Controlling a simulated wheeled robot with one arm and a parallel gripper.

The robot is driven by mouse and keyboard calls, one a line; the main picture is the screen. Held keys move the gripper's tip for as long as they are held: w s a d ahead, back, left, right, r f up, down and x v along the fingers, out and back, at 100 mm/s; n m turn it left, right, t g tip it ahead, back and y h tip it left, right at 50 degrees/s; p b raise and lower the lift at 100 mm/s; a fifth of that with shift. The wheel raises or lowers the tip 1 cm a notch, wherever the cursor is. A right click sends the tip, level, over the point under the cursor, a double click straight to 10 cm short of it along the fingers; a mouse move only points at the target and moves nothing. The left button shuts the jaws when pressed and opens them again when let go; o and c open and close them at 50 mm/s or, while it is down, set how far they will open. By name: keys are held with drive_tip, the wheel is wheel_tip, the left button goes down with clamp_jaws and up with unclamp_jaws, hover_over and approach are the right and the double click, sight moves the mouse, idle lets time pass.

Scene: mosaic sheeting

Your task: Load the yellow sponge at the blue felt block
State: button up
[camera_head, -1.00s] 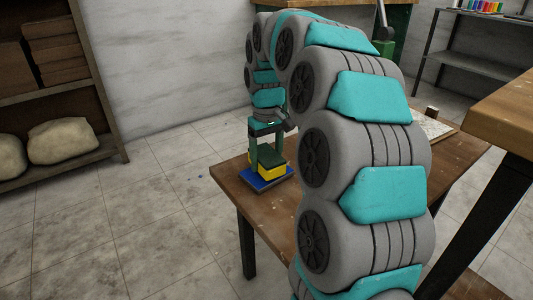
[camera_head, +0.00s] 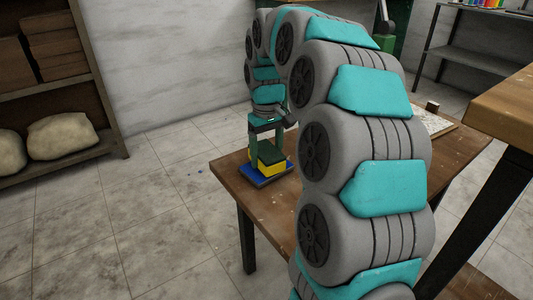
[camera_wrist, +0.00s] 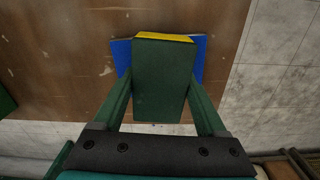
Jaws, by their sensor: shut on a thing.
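The yellow sponge (camera_head: 270,168) has a dark green top face and sits over the blue felt block (camera_head: 253,180) at the table's far left corner. My gripper (camera_head: 266,150) points down with its green fingers on either side of the sponge, shut on it. In the wrist view, the sponge's green face (camera_wrist: 162,85) fills the space between the fingers, with a yellow strip at its far edge. The blue felt block (camera_wrist: 199,62) shows on both sides beneath it. I cannot tell whether the sponge touches the block or hangs just above it.
A higher wooden bench (camera_head: 505,105) stands at right. A shelf with sacks (camera_head: 60,137) stands at left.

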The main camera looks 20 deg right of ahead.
sight(266, 150)
drive_tip(key=shift+f, duration=0.45)
idle(1.4)
drive_tip(key=shift+r+p, duration=1.7)
drive_tip(key=shift+r, duration=1.8)
